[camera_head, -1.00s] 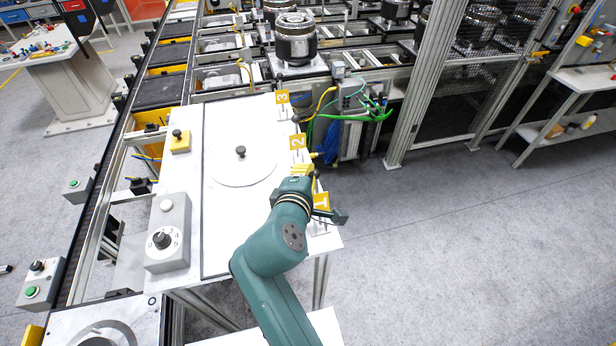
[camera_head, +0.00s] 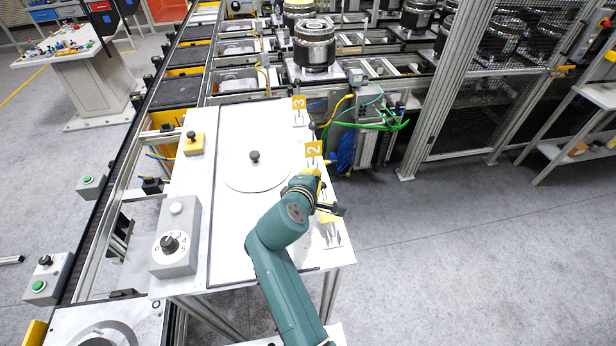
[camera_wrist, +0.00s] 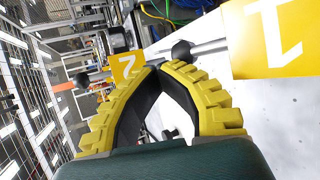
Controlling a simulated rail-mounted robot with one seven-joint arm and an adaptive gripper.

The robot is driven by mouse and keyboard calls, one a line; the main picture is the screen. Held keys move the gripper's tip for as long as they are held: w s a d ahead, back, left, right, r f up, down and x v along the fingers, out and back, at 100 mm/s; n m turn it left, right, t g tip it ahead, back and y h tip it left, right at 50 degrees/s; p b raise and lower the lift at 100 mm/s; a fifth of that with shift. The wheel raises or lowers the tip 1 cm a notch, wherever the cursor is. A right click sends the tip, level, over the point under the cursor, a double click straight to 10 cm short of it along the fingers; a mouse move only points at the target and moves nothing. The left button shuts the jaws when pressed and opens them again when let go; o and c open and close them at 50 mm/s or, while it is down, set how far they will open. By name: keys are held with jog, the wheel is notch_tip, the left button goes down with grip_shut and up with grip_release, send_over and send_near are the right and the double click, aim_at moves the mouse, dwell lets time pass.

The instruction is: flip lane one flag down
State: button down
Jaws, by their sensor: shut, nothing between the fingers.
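The lane one flag is a yellow plate marked 1 (camera_wrist: 275,38), large at the upper right of the wrist view. A metal rod with a black ball knob (camera_wrist: 182,50) reaches from it toward my fingertips. In the head view the lane one flag (camera_head: 328,216) is partly hidden by my arm at the table's right edge, so its tilt is hard to judge. My gripper (camera_wrist: 160,68) is shut and empty, its yellow ribbed fingers meeting close to the knob. I cannot tell whether they touch it. In the head view my gripper (camera_head: 314,172) is near the right edge.
Flag 2 (camera_head: 314,150) and flag 3 (camera_head: 299,103) stand farther along the same edge. A grey dial box (camera_head: 177,237), a yellow button box (camera_head: 194,143) and a round plate with a knob (camera_head: 257,172) occupy the white table. Open floor lies to the right.

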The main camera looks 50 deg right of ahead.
jog(key=shift+f, duration=1.05)
jog(key=w+a+r, duration=0.1)
jog(key=a+r, duration=0.1)
jog(key=r, duration=0.5)
jog(key=w+a+r, duration=0.2)
jog(key=a+r, duration=0.1)
jog(key=r, duration=0.4)
jog(key=shift+r+p, duration=0.15)
jog(key=shift+p, duration=0.25)
jog(key=shift+w, duration=0.1)
